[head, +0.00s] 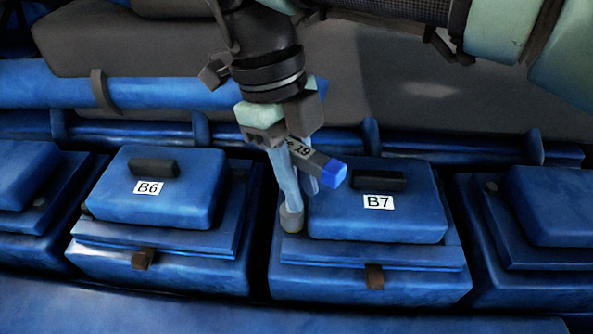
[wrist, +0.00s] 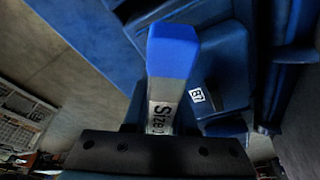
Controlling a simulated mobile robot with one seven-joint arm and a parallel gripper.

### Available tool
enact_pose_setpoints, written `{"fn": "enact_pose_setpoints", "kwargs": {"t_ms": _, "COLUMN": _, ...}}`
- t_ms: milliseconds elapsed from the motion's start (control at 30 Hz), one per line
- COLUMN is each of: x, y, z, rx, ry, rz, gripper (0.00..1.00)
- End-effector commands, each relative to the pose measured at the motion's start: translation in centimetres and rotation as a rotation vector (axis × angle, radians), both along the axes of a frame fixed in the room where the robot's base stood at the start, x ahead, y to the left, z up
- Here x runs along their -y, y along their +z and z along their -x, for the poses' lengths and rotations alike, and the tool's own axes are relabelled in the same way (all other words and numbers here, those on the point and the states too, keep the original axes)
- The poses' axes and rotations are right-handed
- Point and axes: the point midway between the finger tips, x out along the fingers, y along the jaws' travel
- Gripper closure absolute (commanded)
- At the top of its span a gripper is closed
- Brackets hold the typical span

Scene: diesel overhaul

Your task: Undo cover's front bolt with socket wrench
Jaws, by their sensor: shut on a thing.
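My gripper (head: 288,132) is shut on the socket wrench (head: 312,160), which has a grey handle marked 19 and a blue end. The handle points toward the lower right, over the left part of the blue cover B7 (head: 376,222). A pale shaft runs down from the gripper to a round grey socket (head: 291,218) at the cover's left edge. I cannot tell whether the socket sits on a bolt; whatever is under it is hidden. In the wrist view the wrench's blue end (wrist: 172,52) and "Size" label stand beyond the dark gripper body, with the B7 label (wrist: 197,95) to the right.
Cover B6 (head: 150,208) is left of B7, with a gap between them. Each has a dark top handle and a brown piece (head: 374,277) low at its front. More blue covers (head: 565,205) continue sideways. A blue pipe (head: 160,86) runs behind. A blue ledge (head: 130,312) lies in front.

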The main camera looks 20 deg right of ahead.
Motion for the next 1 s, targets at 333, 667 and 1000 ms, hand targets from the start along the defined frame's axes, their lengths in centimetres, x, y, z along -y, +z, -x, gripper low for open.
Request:
{"fn": "enact_pose_setpoints", "kwargs": {"t_ms": 333, "x": 0.26, "y": 0.19, "z": -0.65, "rx": 0.008, "ry": 0.546, "rz": -0.003, "gripper": 1.0}}
{"fn": "enact_pose_setpoints", "kwargs": {"t_ms": 667, "x": 0.61, "y": 0.24, "z": -1.08, "rx": 0.009, "ry": 0.977, "rz": -0.004, "gripper": 1.0}}
{"fn": "enact_pose_setpoints", "kwargs": {"t_ms": 1000, "x": 0.63, "y": 0.24, "z": -1.05, "rx": 0.007, "ry": 0.942, "rz": -0.003, "gripper": 0.92}}
